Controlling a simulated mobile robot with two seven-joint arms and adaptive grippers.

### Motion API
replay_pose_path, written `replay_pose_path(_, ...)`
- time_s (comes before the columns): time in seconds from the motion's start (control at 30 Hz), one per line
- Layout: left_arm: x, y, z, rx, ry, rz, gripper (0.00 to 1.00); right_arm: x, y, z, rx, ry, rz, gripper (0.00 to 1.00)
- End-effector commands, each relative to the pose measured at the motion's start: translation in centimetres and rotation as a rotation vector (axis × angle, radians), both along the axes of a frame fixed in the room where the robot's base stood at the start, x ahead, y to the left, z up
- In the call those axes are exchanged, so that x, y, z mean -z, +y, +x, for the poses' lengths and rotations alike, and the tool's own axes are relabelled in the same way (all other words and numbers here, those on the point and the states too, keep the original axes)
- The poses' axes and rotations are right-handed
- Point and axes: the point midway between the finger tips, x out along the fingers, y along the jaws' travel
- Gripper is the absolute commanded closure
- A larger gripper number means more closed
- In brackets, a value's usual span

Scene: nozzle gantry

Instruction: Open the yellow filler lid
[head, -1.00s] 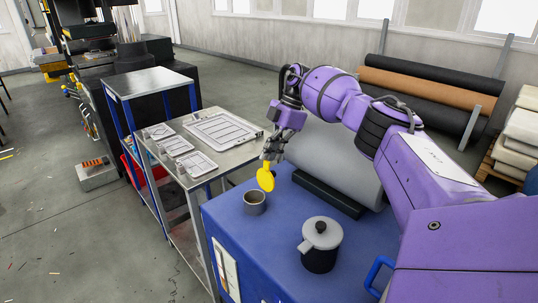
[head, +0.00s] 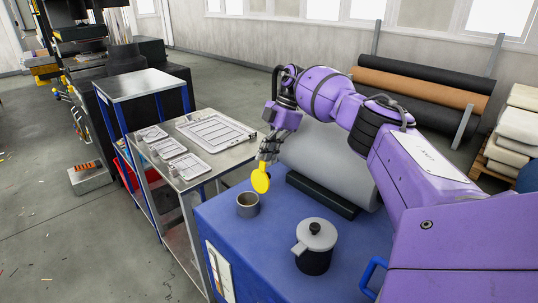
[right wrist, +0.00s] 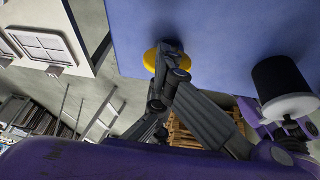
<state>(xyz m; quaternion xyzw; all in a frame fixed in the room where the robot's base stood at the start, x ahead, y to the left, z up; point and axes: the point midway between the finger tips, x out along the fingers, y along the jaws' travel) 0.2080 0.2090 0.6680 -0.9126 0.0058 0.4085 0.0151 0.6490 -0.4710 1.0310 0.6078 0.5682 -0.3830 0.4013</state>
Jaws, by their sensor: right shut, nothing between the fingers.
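The yellow filler lid (head: 261,181) shows as a round disc in the head view, tilted up steeply beside and above the rim of a grey cylindrical cup (head: 247,205). Whether the lid touches the cup is unclear. My right gripper (head: 265,160) points down at the lid's upper edge, shut with nothing between its fingers. In the right wrist view the dark fingertips (right wrist: 174,62) overlap the yellow lid (right wrist: 150,61) and hide part of it. Contact cannot be told for certain. My left gripper is in neither view.
The cup stands on a blue bench (head: 272,244). A dark pot with a grey lid (head: 315,240) stands near its front, and a large grey roll (head: 322,155) lies behind. A metal table with trays (head: 215,132) adjoins at left. The blue surface between cup and pot is clear.

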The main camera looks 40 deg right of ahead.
Motion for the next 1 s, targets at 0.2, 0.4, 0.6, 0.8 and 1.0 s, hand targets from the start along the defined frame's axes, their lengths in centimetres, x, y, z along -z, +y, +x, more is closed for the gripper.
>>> replay_pose_path(0.2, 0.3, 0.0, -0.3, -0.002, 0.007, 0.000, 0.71, -2.1, -1.1, -0.7, -0.005, 0.018, -0.006, 1.00)
replay_pose_path(0.4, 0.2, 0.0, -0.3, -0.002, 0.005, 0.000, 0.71, -7.0, -2.8, -1.1, 0.002, 0.002, -0.003, 1.00)
replay_pose_path(0.6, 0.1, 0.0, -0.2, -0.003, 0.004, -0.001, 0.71, -10.3, -4.0, -1.5, 0.003, -0.006, -0.003, 1.00)
replay_pose_path(0.8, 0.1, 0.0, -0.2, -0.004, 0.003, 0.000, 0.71, -11.4, -4.4, -1.6, 0.003, -0.010, -0.002, 1.00)
replay_pose_path(1.0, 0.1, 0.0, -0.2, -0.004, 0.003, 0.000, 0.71, -11.5, -4.4, -1.7, 0.002, -0.010, -0.001, 1.00)
